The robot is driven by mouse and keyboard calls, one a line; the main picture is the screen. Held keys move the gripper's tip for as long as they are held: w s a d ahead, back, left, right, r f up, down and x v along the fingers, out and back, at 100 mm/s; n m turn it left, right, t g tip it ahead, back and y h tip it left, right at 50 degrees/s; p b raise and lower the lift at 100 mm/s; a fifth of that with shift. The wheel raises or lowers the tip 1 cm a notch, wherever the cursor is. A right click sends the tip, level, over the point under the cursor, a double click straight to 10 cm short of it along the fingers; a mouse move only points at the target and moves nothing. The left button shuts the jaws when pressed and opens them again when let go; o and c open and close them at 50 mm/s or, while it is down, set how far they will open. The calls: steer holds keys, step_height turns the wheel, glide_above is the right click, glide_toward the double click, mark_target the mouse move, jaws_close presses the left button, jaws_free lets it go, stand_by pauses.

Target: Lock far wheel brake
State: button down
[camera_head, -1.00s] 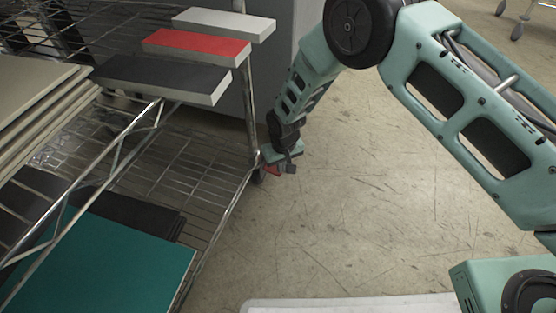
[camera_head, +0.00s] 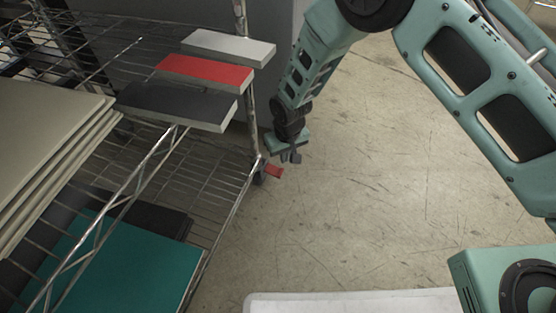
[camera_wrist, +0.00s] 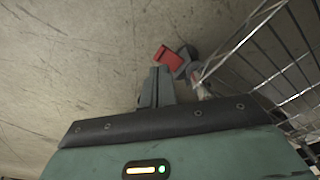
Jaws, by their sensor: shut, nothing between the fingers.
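The far wheel's brake is a small red pedal (camera_head: 275,171) at the foot of the wire rack's far corner post. The dark wheel (camera_head: 259,176) beside it is partly hidden by the rack. In the wrist view the red pedal (camera_wrist: 168,58) lies just beyond my fingertips, with dark wheel parts (camera_wrist: 187,66) to its right. My gripper (camera_head: 291,157) is shut and empty, low beside the post, above and slightly right of the pedal in the head view. In the wrist view the closed fingers (camera_wrist: 157,75) point toward the pedal, with a small apparent gap.
The wire rack (camera_head: 222,215) fills the left side, holding beige boards (camera_head: 45,135), a teal sheet (camera_head: 130,265) and black, red and white blocks (camera_head: 205,72). A grey cabinet (camera_head: 285,40) stands behind.

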step_height(320, 180, up, 8)
steer(key=p, duration=0.3)
steer(key=shift+s+d+r, duration=0.15)
steer(key=shift+s+d, duration=0.05)
steer(key=shift+s, duration=0.2)
